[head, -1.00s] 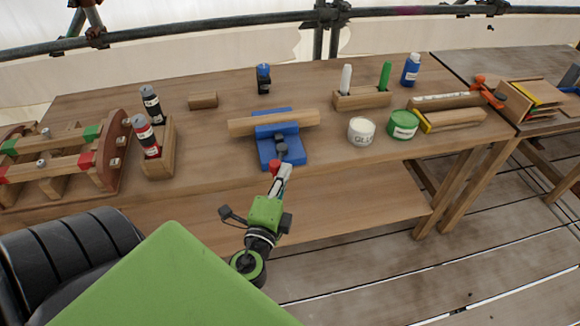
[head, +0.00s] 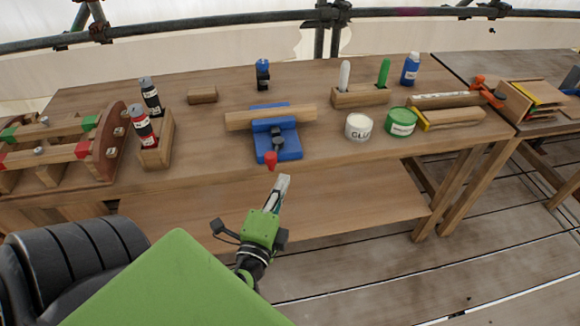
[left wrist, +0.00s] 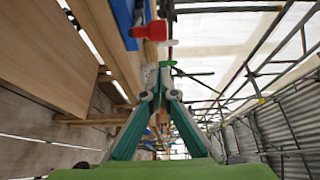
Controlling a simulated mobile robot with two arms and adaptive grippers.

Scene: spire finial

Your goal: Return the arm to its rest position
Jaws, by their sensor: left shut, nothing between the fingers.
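My left gripper (head: 281,186) is shut and empty in the head view, in front of the workbench's front edge. Its closed fingers also show in the left wrist view (left wrist: 163,70), pointing forward. It is apart from the blue vise (head: 286,148), which stands at the front of the bench with a wooden bar (head: 240,121) lying across it. The vise's red knob (head: 270,160) hangs at the bench edge, just beyond the fingertips; it also shows in the left wrist view (left wrist: 150,31). My right gripper is not in view.
The workbench (head: 210,120) carries a glue tub (head: 358,127), a green tin (head: 401,121), a marker block (head: 360,97) and a holder with two bottles (head: 157,145). A lower shelf (head: 350,200) runs beneath. Free room lies over the plank floor (head: 480,250) at right.

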